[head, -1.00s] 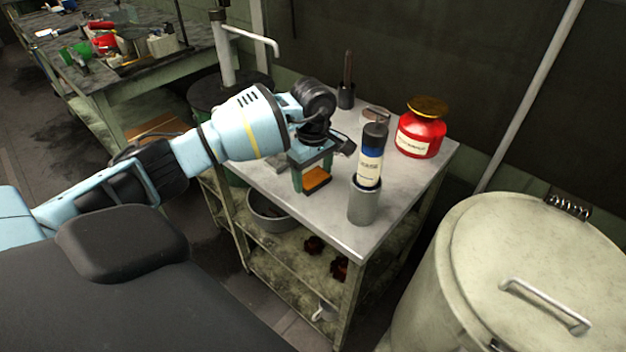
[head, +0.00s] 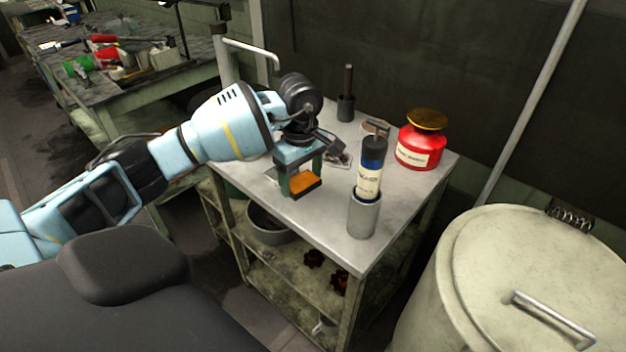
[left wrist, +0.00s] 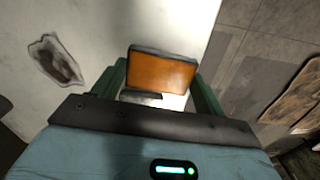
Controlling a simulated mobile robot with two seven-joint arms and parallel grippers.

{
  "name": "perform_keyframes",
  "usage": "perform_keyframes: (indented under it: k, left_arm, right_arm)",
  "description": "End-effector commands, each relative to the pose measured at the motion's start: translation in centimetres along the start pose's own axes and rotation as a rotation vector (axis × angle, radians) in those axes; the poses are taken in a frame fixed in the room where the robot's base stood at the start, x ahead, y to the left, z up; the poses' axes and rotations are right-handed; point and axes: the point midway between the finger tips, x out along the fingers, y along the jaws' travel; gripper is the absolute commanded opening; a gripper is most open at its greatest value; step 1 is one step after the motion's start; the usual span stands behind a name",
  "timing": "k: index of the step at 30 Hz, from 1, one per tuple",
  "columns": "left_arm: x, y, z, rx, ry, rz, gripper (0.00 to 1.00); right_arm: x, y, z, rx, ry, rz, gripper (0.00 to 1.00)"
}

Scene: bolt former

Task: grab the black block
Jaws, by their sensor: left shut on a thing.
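The block (head: 304,183) has an orange face and dark edges. It is between the green fingers of my left gripper (head: 301,187), over the grey metal table top. In the left wrist view the block (left wrist: 161,72) shows its orange face and a dark upper edge, between the two green fingers (left wrist: 160,88). My left gripper is shut on it. I cannot tell for certain whether its underside touches the table. My right gripper is not in view.
On the table (head: 330,225), a cartridge (head: 370,168) stands in a grey cup (head: 363,216) just right of the gripper. A red jar (head: 420,147) and a dark pot with a rod (head: 346,105) stand behind. A large pale drum (head: 500,260) is at the right.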

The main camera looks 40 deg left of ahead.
Motion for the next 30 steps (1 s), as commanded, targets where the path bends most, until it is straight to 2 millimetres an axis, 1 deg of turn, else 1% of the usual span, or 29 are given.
perform_keyframes:
  k: [1, 9, 15, 21, 25, 30]
  left_arm:
    - [-0.2, -1.0, -0.7, -0.003, 0.003, 0.004, 0.31]
    - [-0.7, -6.6, -3.1, -0.003, 0.003, 0.003, 0.31]
    - [-1.0, -9.8, -4.5, -0.002, 0.003, 0.003, 0.31]
    - [-1.2, -11.5, -5.2, -0.001, 0.001, 0.005, 0.31]
    - [-1.4, -12.0, -5.4, -0.001, 0.0, 0.006, 0.31]
    - [-1.4, -12.2, -5.4, 0.0, -0.001, 0.006, 0.31]
  right_arm:
    - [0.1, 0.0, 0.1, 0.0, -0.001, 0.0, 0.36]
    - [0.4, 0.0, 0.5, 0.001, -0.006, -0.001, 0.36]
    - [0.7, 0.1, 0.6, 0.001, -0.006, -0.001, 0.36]
    - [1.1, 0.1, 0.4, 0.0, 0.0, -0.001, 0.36]
    - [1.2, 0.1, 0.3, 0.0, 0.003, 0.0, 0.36]
    - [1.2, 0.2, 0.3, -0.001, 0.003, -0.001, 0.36]
